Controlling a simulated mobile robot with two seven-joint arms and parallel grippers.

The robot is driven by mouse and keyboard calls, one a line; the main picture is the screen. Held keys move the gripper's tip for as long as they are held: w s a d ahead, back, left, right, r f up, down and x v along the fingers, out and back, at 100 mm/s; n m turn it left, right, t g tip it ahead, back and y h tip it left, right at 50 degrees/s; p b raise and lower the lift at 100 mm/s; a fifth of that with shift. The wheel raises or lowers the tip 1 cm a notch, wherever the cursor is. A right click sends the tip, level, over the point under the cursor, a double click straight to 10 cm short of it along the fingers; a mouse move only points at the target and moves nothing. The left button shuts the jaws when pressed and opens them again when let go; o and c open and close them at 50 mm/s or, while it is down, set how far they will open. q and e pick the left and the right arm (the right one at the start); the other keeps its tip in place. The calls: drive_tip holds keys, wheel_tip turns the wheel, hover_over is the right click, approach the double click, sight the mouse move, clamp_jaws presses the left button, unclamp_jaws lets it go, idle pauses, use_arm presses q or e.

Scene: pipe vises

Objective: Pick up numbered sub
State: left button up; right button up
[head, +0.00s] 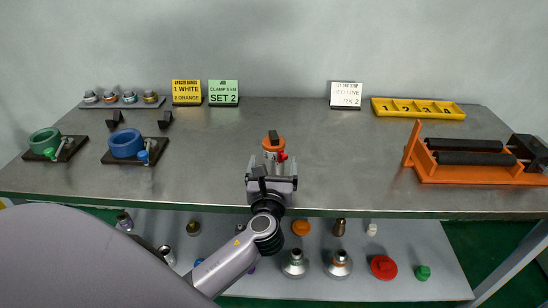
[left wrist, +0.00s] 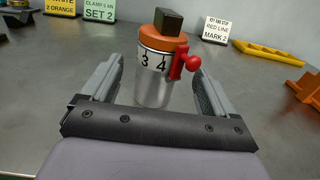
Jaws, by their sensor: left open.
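The numbered sub (head: 273,152) is a short silver cylinder with an orange top, a dark block on it and a red knob at its side. It stands upright on the grey table near the middle. In the left wrist view the sub (left wrist: 156,75) shows the numbers 3 and 4. My left gripper (head: 272,170) is open at the table's front side, its two fingers to either side of the sub's near part, with gaps visible. The sub's lower part is partly hidden by the gripper in the head view. My right gripper is not in view.
Green (head: 44,141) and blue (head: 126,143) ring vises stand at the left. An orange roller stand (head: 470,176) is at the right, a yellow numbered tray (head: 418,108) behind it. Sign cards line the back. A lower shelf (head: 360,284) holds several parts. The table around the sub is clear.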

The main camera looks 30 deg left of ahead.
sight(273, 161)
use_arm(q)
drive_tip(key=x, duration=0.5)
drive_tip(key=shift+f, duration=0.2)
drive_tip(key=shift+s, duration=0.1)
drive_tip(key=c, duration=1.2)
drive_tip(key=shift+r, duration=0.1)
drive_tip(key=c, duration=0.3)
